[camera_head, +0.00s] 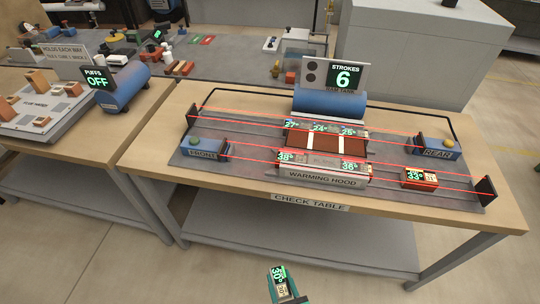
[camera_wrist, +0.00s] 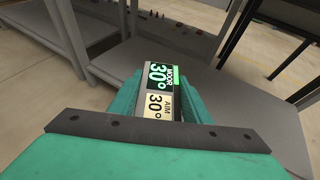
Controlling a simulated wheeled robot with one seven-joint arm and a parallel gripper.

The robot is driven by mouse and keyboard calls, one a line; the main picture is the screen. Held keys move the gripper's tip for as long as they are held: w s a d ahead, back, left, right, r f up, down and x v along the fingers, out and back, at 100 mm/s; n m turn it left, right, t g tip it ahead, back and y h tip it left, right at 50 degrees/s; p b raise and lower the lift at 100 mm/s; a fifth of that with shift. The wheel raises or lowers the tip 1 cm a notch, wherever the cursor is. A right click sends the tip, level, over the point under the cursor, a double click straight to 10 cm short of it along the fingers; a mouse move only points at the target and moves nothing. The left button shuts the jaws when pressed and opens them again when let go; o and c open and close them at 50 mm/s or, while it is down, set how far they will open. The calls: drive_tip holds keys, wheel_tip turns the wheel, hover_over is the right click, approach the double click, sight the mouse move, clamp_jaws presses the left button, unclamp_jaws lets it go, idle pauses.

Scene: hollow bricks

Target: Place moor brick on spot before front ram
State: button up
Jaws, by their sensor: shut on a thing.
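The moor brick (camera_wrist: 156,78) is in my gripper (camera_wrist: 158,92), between its teal fingers. Its top labels read MOOR 30° and AIM 30°. In the head view the brick (camera_head: 278,275) and my gripper (camera_head: 284,288) are at the bottom, in front of the check table and away from it.
The check table (camera_head: 420,211) has red lines running along its tracks. A reddish brick (camera_head: 420,180) with readouts stands right of the hood, near the rear ram (camera_head: 437,148). A blue cylinder (camera_head: 330,102) and STROKES 6 sign (camera_head: 343,77) stand behind. A lower shelf lies beneath.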

sight(280, 269)
drive_tip(key=shift+w+h, duration=0.3)
drive_tip(key=shift+w, duration=0.25)
drive_tip(key=shift+m+h, duration=0.7)
drive_tip(key=shift+m, duration=0.1)
drive_tip(key=w, duration=0.4)
drive_tip(key=shift+w+f, duration=0.15)
drive_tip(key=shift+w, duration=0.2)
drive_tip(key=w+d+r+m+h, duration=0.1)
drive_tip(key=w+d+r, duration=0.1)
drive_tip(key=w, duration=0.5)
drive_tip(key=shift+d+h, duration=0.3)
drive_tip(key=shift+d, duration=0.55)
drive_tip(key=shift+d, duration=0.1)
